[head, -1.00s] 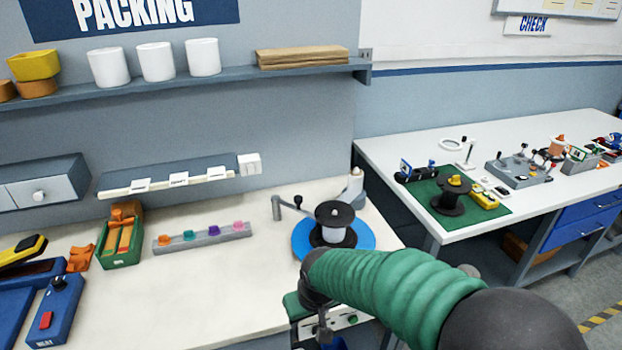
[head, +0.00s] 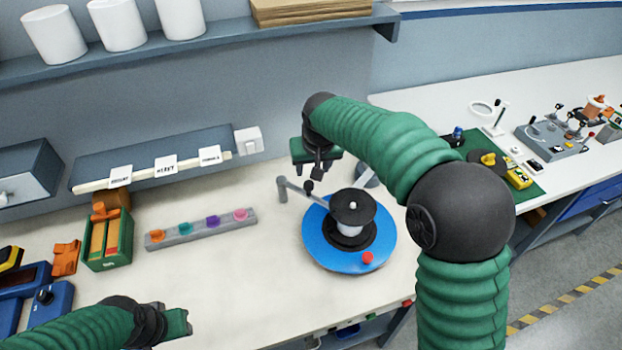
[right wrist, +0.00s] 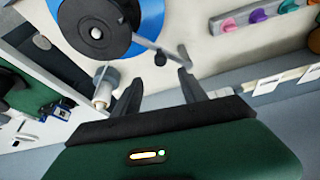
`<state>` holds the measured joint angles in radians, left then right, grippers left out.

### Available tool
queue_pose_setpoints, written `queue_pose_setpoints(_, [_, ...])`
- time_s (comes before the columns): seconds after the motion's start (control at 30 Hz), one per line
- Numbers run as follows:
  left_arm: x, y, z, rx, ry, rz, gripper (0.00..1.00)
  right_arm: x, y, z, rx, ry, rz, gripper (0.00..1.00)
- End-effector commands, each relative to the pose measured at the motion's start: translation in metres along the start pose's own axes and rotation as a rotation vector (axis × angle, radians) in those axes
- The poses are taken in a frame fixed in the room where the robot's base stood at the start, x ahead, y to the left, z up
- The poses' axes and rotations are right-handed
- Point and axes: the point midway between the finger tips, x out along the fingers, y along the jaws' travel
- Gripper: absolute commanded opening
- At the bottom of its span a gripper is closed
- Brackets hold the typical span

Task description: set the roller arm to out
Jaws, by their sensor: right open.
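The roller arm (head: 296,191) is a thin grey bar on an upright post at the left of the blue disc, with a black knob (head: 308,187) on it. The bar also shows in the right wrist view (right wrist: 145,42), its knob (right wrist: 160,58) just beyond and between the fingertips. The blue disc (head: 325,248) carries a black and white spool (head: 352,207) and a red knob (head: 368,258). My right gripper (head: 319,172) is open and empty, pointing down close to the knob; contact cannot be told. My left gripper (head: 188,321) is at the lower left, its fingers unclear.
A grey rail with coloured pegs (head: 203,230) and a green box (head: 107,240) lie to the left. A shelf (head: 220,43) with white cups runs along the wall above. Bare white tabletop lies in front of the rail.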

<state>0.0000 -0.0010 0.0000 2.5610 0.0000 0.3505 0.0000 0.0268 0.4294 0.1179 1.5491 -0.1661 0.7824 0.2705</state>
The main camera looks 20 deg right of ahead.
Motion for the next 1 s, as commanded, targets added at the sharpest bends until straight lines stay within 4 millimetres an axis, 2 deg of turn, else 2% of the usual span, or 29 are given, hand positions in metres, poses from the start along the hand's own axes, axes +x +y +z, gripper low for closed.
queue_pose_setpoints(0.03, [-0.002,0.0,-0.001,0.0,0.0,0.0,0.36,0.015,0.001,0.001,0.001,-0.007,0.0,0.5])
queue_pose_setpoints(0.2, [-0.006,0.0,-0.002,0.0,0.0,0.0,0.36,0.062,0.001,0.0,0.002,-0.008,0.0,0.5])
queue_pose_setpoints(0.43, [-0.011,0.0,-0.003,0.0,0.001,0.0,0.36,0.108,0.001,0.001,0.002,-0.003,0.0,0.5])
queue_pose_setpoints(0.6, [-0.012,0.0,-0.003,0.0,0.001,0.0,0.36,0.123,0.001,0.0,0.002,0.0,0.0,0.5])
queue_pose_setpoints(0.83, [-0.011,0.0,-0.003,0.0,0.0,0.0,0.36,0.125,0.001,0.0,0.001,0.0,-0.001,0.5])
queue_pose_setpoints(1.0, [-0.011,0.0,-0.003,0.0,0.0,0.0,0.36,0.124,0.001,0.0,0.001,0.0,0.0,0.29])
